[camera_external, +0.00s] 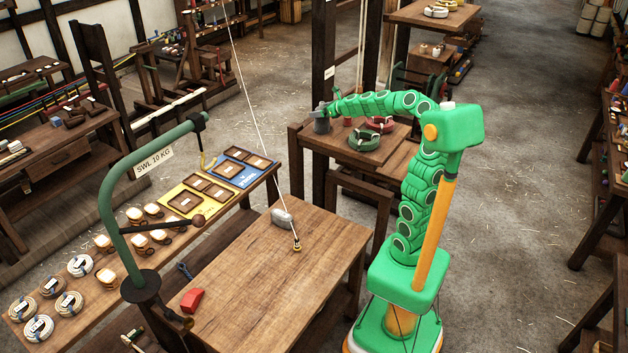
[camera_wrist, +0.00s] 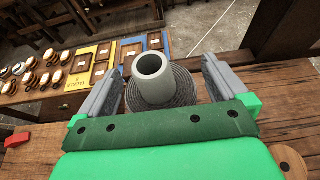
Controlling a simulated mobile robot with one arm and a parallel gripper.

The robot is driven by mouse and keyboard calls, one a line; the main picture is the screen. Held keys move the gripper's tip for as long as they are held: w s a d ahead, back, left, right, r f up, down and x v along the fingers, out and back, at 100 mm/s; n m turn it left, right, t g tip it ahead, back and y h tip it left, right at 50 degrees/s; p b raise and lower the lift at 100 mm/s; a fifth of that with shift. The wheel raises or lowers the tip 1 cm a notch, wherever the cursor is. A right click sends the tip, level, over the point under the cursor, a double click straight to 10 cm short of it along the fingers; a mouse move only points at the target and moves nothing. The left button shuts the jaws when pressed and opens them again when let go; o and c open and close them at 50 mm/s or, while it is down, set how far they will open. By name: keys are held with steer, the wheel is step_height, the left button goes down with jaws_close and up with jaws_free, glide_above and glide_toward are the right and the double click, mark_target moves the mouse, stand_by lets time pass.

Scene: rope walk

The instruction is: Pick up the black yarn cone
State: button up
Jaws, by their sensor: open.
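A dark grey-black yarn cone (camera_wrist: 182,88) with a pale grey hollow tube on top stands upright in the wrist view. In the external view the cone (camera_external: 321,123) shows small, at the left end of a wooden table behind my arm. My gripper (camera_wrist: 163,66) is open, with one grey finger on each side of the cone. Gaps show between the fingers and the tube; whether the fingers touch the yarn I cannot tell. My gripper (camera_external: 329,103) also shows at the cone in the external view. The cone's lower front is hidden by my gripper's body.
A green coil (camera_external: 363,141) and a red coil (camera_external: 380,124) lie on the same table, right of the cone. A dark wooden post (camera_wrist: 277,35) stands close by on the right. A larger workbench (camera_external: 240,290) in front holds a grey weight (camera_external: 282,217) and a red block (camera_external: 192,299).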

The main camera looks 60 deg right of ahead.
steer(key=shift+w+f, duration=0.15)
steer(key=shift+w, duration=0.2)
steer(key=shift+c, duration=0.5)
steer(key=c, duration=1)
